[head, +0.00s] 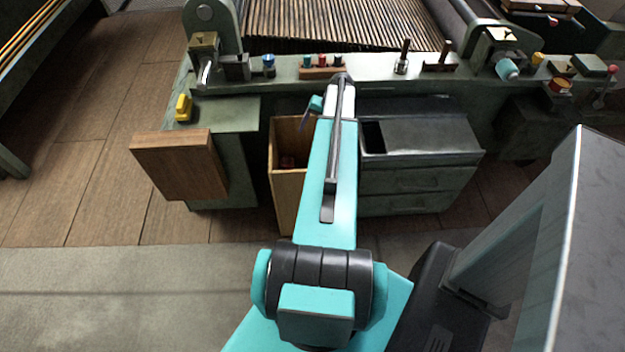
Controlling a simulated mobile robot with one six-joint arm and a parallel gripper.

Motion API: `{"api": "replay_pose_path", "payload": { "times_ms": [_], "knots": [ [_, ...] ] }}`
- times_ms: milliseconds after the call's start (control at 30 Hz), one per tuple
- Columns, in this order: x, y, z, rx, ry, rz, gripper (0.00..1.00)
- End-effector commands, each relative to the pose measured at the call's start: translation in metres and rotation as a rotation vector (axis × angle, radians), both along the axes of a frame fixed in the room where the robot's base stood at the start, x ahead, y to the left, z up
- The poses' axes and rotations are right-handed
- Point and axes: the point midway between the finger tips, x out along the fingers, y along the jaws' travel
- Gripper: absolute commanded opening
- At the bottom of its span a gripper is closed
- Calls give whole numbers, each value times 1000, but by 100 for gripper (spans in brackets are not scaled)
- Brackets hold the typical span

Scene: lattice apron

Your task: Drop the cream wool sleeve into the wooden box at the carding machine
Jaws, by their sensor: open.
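An open-topped, upright light-wood box (284,200) stands on the floor against the front of the green carding machine (225,115). My arm covers its right side. Something small and dark red (287,161) lies inside, too shadowed to identify. I see no cream wool sleeve in this view. My arm reaches forward over the box toward the machine. Its far end is hidden behind my own upper link, with only a small teal part showing at the left, above the box. The gripper fingers cannot be made out.
A green drawer cabinet (420,180) stands right of the box. A brown wooden panel (180,165) juts forward at the left. Small knobs and a yellow piece (183,107) sit on the machine's ledge. Plank floor (95,190) is clear at left.

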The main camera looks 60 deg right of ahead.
Motion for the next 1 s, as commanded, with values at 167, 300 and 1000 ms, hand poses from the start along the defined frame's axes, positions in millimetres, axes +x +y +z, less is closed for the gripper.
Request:
{"api": "replay_pose_path", "payload": {
  "times_ms": [167, 300, 1000],
  "knots": [
    [-2, -1, 7, -1, 0, 0, 71],
    [-6, -2, 17, -1, 0, 0, 71],
    [-36, -14, 101, -2, -1, -1, 71]
  ]
}}
